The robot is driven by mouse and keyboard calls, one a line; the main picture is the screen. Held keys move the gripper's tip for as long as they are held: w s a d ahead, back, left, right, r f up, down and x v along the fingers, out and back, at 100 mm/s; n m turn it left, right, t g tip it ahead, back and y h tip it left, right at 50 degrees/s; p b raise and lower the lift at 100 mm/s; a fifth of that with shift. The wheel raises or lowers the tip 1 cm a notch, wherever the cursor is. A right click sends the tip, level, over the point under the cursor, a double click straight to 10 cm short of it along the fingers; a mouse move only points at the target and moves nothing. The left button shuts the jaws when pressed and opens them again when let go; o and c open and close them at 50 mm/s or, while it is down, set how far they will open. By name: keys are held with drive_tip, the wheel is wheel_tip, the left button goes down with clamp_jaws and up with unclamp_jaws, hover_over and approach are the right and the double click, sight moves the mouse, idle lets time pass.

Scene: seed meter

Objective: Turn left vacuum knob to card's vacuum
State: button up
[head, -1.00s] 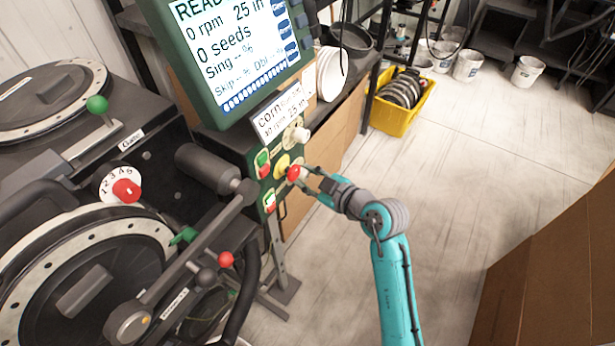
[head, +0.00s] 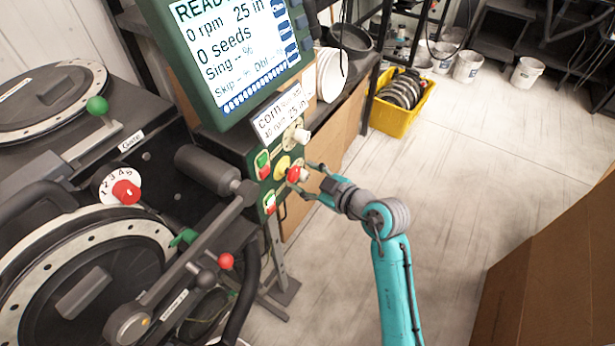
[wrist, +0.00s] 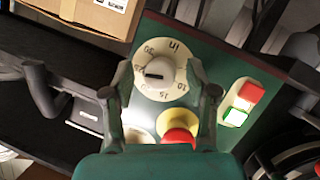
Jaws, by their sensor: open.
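In the wrist view a white round dial with a knob (wrist: 158,76) sits on the green panel (wrist: 222,55). It is marked "in", 10, 15 and 20; a dark mark on the knob points left, its exact value unclear. My gripper (wrist: 160,66) is open, one finger on either side of this dial; contact is not visible. In the head view my gripper (head: 305,180) is at the panel by the red button (head: 293,174). A white knob (head: 302,135) shows higher on the panel. The card (head: 278,113) reads "corn" and "25 in". The screen (head: 235,50) reads "0 rpm 25 in".
The red button also shows in the wrist view (wrist: 180,137), close below the dial on a yellow ring. Another pale disc (wrist: 138,135) is partly hidden by my gripper. A red-and-green switch (wrist: 243,100) is to the right. A yellow crate (head: 403,105) stands on open floor.

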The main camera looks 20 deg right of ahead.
drive_tip(key=v, duration=1.2)
